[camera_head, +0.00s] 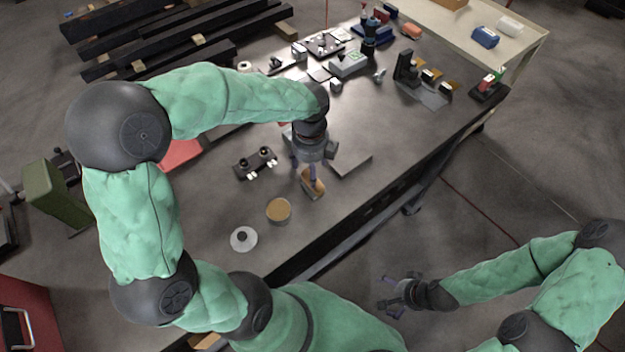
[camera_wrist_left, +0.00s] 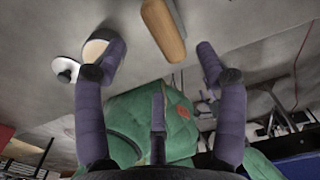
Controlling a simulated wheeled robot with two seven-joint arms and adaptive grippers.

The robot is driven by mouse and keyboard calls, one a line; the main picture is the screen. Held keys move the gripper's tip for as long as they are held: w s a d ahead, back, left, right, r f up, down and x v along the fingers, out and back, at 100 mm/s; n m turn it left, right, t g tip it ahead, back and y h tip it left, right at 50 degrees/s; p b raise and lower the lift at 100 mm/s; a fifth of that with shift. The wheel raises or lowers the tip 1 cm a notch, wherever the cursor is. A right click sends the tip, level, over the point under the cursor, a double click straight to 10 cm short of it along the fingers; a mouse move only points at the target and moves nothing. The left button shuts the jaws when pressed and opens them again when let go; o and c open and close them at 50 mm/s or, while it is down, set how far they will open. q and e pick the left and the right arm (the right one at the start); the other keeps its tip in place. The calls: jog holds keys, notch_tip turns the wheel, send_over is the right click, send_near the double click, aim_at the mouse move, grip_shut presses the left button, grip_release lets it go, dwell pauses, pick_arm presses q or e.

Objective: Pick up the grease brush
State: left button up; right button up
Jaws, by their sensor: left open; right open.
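The grease brush, a tan wooden piece (camera_head: 314,187), lies on the dark table near its front edge; its bristles cannot be made out. In the left wrist view the brush (camera_wrist_left: 164,30) shows beyond and between the spread fingertips. My left gripper (camera_head: 308,170) points down just above the brush, open and empty; its fingers (camera_wrist_left: 160,58) are apart from the wood. They partly cover the brush in the head view. My right gripper (camera_head: 392,290) is open and empty, off the table at the lower right.
An open round tin with tan contents (camera_head: 279,210) and a white lid with a dark knob (camera_head: 243,239) are left of the brush. A dark fixture with knobs (camera_head: 256,163) and a flat grey plate (camera_head: 350,163) lie nearby. The table's front right is bare.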

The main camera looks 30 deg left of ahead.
aim_at(315, 194)
pick_arm(q)
jog(key=shift+s+f, duration=0.1)
jog(key=shift+f, duration=1.45)
jog(key=f, duration=0.1)
jog(key=f+b, duration=0.1)
jog(key=f, duration=0.1)
jog(key=f+b, duration=0.1)
jog(key=f, duration=0.1)
jog(key=shift+w+a, duration=0.1)
jog(key=shift+w, duration=0.15)
jog(key=shift+f, duration=0.25)
jog(key=c, duration=0.9)
